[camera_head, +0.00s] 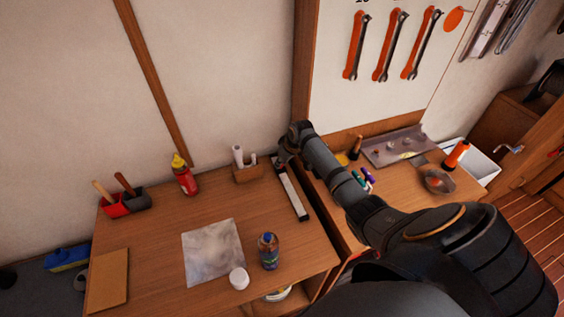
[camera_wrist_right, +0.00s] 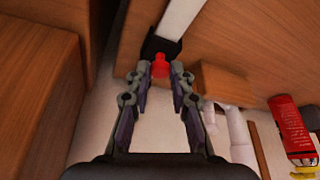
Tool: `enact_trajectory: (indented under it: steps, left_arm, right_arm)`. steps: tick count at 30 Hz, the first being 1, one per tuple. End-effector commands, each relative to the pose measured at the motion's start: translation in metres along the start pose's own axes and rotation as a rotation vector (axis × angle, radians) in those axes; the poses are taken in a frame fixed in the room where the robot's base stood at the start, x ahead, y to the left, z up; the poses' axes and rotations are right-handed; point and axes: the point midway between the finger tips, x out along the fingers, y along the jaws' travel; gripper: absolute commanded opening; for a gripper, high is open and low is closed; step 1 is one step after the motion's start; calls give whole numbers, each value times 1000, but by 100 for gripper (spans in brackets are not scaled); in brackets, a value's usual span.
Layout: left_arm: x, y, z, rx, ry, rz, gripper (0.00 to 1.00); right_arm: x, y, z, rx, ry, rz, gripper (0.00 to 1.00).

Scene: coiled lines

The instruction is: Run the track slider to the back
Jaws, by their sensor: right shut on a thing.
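The track (camera_head: 291,192) is a pale strip with dark edges, lying along the right side of the left bench top. Its pale strip also shows at the top of the right wrist view (camera_wrist_right: 178,18). The slider's red knob (camera_wrist_right: 160,66) stands beside a black block at the track's wall end. My right gripper (camera_wrist_right: 160,76) has its fingertips on either side of the knob and is shut on it. In the head view my right gripper (camera_head: 284,157) is at the track's far end, near the wall, and hides the knob. My left gripper is not in view.
A wooden holder with white rolls (camera_head: 246,172) stands just left of the track's far end. A red bottle (camera_head: 185,178) is further left. A blue-labelled bottle (camera_head: 268,250) and white jar (camera_head: 239,278) stand nearer. The bench between is mostly clear.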

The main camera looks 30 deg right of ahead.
Motion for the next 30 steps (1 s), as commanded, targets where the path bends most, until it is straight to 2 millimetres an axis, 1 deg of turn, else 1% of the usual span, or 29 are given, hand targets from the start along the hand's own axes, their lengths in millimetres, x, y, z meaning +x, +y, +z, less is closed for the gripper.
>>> enact_trajectory:
  steps: [2,6,9,12,20,21,24,26,30]
  left_arm:
    - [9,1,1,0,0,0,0]
    - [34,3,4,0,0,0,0]
    - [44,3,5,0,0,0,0]
    - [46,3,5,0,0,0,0]
    - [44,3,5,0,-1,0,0]
    - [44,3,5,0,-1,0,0]
    - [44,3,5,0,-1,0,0]
    - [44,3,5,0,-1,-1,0]
    - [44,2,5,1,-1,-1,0]
  right_arm:
    - [6,3,-5,1,3,2,0]
    - [18,12,-24,2,5,3,0]
    - [20,17,-36,1,6,3,0]
    - [18,19,-42,0,3,0,0]
    - [17,18,-42,0,1,0,0]
    - [17,19,-42,0,0,0,24]
    - [17,19,-42,0,0,0,38]
    - [17,19,-42,0,1,0,44]
    - [17,19,-42,0,1,0,44]
